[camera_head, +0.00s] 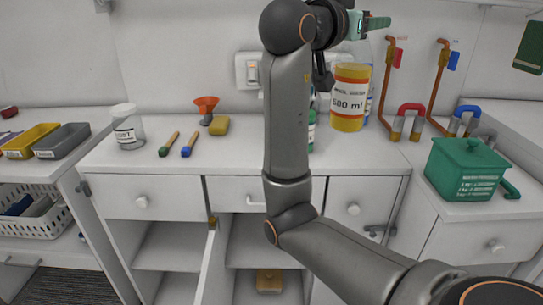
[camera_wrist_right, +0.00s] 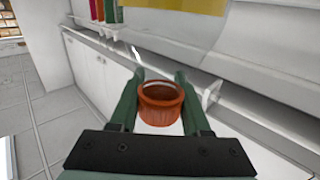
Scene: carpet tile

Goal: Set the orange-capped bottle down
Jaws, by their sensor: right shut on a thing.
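The orange-capped bottle shows in the right wrist view, seen from its top end: a ribbed orange cap (camera_wrist_right: 160,101) with a little white body (camera_wrist_right: 160,129) visible beyond it. It sits between the two green fingers of my right gripper (camera_wrist_right: 158,92), which is shut on it. In the head view my right gripper (camera_head: 369,22) is at the top, raised above the counter and close to the upper edge. I cannot clearly make out the held bottle there. The bottle's lower end is hidden. My left gripper is out of view.
On the white counter (camera_head: 240,152) stand a yellow jar (camera_head: 349,98), a clear jar (camera_head: 127,128), two brushes, an orange funnel (camera_head: 206,106) and a yellow sponge (camera_head: 219,125). A green box (camera_head: 465,168) stands right. A cabinet door (camera_head: 210,262) hangs open. The counter's front middle is clear.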

